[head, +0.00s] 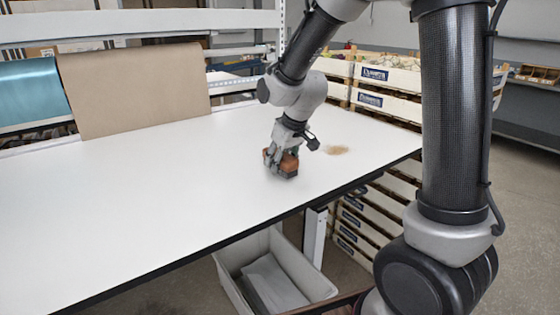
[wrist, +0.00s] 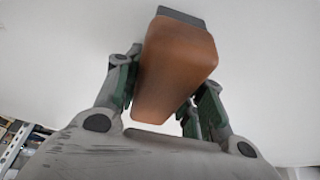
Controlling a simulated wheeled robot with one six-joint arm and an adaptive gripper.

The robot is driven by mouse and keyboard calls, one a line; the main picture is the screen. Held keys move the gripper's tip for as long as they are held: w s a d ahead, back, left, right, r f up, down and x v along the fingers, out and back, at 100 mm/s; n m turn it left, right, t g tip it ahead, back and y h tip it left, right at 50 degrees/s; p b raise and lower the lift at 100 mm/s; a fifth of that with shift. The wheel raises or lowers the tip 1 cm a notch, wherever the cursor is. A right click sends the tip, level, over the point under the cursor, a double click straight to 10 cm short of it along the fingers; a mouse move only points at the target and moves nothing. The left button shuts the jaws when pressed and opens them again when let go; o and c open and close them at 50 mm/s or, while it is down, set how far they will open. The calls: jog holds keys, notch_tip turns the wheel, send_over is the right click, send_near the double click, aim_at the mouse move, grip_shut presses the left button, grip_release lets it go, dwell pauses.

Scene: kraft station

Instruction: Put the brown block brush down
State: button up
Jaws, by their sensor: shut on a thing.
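The brown block brush (head: 288,163) is in my gripper (head: 281,158) over the white table (head: 130,190), toward its right part. In the wrist view the brush (wrist: 174,65) shows a brown wooden body with a dark grey strip of bristles at its far end. The gripper's fingers (wrist: 165,92) are shut on its two sides. In the head view the bristles face down at or close to the tabletop; I cannot tell whether they touch it.
A small patch of brown dust (head: 336,149) lies on the table right of the brush. Brown paper (head: 135,88) and a blue roll (head: 30,92) hang at the back left. Stacked crates (head: 388,82) stand behind the right edge. A grey bin (head: 270,280) is below the front edge. The left tabletop is clear.

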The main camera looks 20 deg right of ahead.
jog(key=shift+f, duration=0.25)
jog(key=shift+f, duration=0.3)
jog(key=o, duration=1.1)
jog(key=shift+c, duration=0.2)
